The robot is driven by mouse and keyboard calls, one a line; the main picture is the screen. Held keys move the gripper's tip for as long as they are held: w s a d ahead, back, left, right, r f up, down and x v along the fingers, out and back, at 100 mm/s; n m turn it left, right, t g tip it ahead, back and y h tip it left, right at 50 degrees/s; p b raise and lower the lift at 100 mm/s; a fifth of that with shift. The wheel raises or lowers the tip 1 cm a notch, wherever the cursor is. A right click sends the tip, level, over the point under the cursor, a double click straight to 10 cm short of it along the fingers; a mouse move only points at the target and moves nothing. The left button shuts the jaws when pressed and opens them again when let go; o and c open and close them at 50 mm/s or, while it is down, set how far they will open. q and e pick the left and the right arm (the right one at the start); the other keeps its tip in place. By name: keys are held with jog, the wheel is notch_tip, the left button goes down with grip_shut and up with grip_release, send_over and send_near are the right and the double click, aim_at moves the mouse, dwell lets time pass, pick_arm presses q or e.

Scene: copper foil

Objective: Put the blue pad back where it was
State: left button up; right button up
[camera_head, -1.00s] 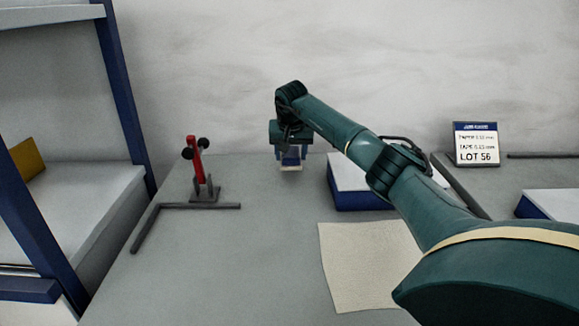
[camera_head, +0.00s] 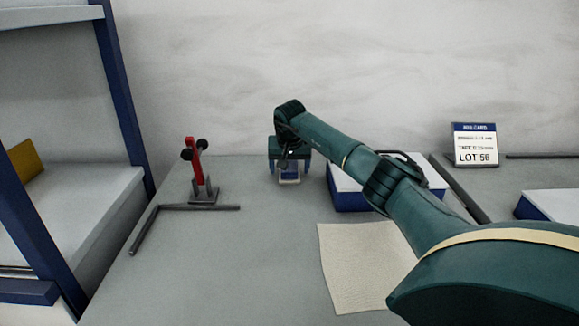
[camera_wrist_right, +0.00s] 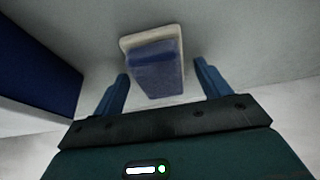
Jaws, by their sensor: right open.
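The blue pad (camera_wrist_right: 156,72), a blue block with a pale base, lies on the grey table between the fingers of my right gripper (camera_wrist_right: 161,72) in the right wrist view. The gripper is open, with a gap between each finger and the pad. In the head view the pad (camera_head: 289,178) shows small under my right gripper (camera_head: 290,174), which hides part of it. My left gripper is not in view.
A blue box with a white top (camera_head: 349,199) stands just right of the gripper. A red clamp-like stand (camera_head: 196,170) and a dark L-shaped bar (camera_head: 190,207) are to the left. A cream sheet (camera_head: 355,270) lies in front. A lot card (camera_head: 475,145) stands at the back right.

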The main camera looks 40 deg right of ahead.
jog(key=v, duration=1.2)
jog(key=shift+p, duration=0.35)
jog(key=shift+w+r, duration=0.1)
